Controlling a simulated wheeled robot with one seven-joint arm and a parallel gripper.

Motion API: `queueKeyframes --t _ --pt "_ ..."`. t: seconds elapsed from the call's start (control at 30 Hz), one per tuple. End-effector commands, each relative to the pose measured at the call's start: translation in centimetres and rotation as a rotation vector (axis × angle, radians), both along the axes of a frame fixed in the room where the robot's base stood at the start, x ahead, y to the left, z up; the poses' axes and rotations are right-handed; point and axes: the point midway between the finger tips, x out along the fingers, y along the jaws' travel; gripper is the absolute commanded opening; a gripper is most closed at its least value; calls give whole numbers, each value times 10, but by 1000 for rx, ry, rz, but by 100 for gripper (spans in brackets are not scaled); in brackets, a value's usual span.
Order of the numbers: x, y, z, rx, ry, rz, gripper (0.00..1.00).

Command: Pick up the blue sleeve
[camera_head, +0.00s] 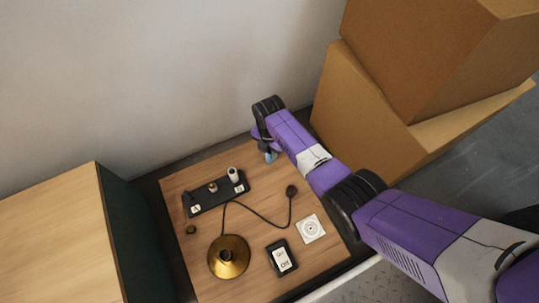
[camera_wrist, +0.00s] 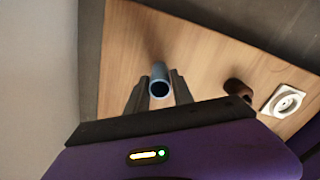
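The blue sleeve (camera_wrist: 160,82) is a short hollow tube between my two fingertips, its open end facing the wrist camera. My gripper (camera_wrist: 159,90) has a finger against each side of it and looks shut on it. In the head view the sleeve (camera_head: 268,157) shows as a small blue piece below my gripper (camera_head: 266,146), over the far right part of the wooden board (camera_head: 180,240). My arm hides part of that area. I cannot tell whether the sleeve touches the board.
A black holder (camera_head: 207,202) carries a white cylinder (camera_head: 233,174) and small parts. A brass lamp base (camera_head: 228,262) has a cord ending in a dark plug (camera_head: 291,190). A switch (camera_head: 282,260) and white socket (camera_head: 310,229) lie nearby. Cardboard boxes (camera_head: 365,120) stand right.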

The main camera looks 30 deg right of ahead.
Motion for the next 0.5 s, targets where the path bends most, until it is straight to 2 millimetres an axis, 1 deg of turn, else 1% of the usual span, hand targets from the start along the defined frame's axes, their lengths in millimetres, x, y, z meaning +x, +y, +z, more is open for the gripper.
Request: queueKeyframes --t 0.03,0.1,0.13,0.5 --pt "0 0 0 0 0 0 16" --pt "0 0 0 0 0 0 3" --pt "0 0 0 0 0 0 0" --pt "0 0 3 0 0 0 0"
